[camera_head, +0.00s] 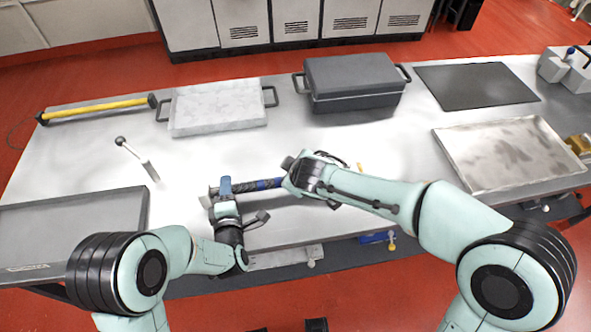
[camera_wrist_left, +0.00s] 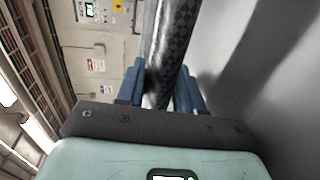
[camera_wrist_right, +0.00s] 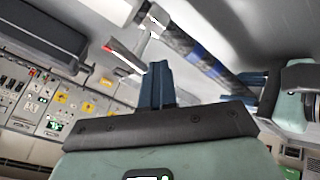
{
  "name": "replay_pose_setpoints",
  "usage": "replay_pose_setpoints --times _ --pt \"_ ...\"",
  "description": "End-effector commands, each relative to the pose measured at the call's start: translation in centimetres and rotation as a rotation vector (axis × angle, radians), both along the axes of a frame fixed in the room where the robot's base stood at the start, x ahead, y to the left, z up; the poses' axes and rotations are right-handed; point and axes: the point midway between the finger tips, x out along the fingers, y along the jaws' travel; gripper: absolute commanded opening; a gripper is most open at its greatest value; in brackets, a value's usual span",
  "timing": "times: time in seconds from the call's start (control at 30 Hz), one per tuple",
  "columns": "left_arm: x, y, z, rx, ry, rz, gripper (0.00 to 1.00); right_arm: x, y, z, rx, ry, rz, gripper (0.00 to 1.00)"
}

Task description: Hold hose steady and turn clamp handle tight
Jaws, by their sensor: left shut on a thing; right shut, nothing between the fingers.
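A dark braided hose (camera_head: 243,187) with a blue section runs left to right above the front of the table. My left gripper (camera_head: 224,187) is shut around it near its left end. The hose (camera_wrist_left: 172,40) passes between the blue fingers (camera_wrist_left: 160,88) in the left wrist view. My right gripper (camera_wrist_right: 157,84) is shut and empty in the right wrist view. The hose (camera_wrist_right: 196,50) is beyond it there, apart from the fingers. A thin lever with a red end (camera_wrist_right: 122,57) also shows; I cannot tell whether it is the clamp handle. My right gripper's fingertips are hidden in the head view.
A grey lidded case (camera_head: 352,82), a pale tray (camera_head: 217,106) and a yellow-handled tool (camera_head: 95,109) lie at the back. Trays (camera_head: 120,205) and (camera_head: 450,155) occupy the sides. The middle of the table is fairly clear.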

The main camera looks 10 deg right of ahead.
Motion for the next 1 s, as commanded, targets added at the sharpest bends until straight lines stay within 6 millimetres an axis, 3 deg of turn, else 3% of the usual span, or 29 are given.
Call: replay_pose_setpoints --times 0.03,1.0 --pt "-0.43 0.12 -1.04 0.006 0.03 -0.001 0.0 0.18 -0.18 0.05 -0.001 -0.003 -0.01 0.0" --pt "-0.42 0.18 -1.05 0.006 0.031 0.001 0.0 0.64 -0.04 0.1 -0.002 -0.006 -0.146 0.0"
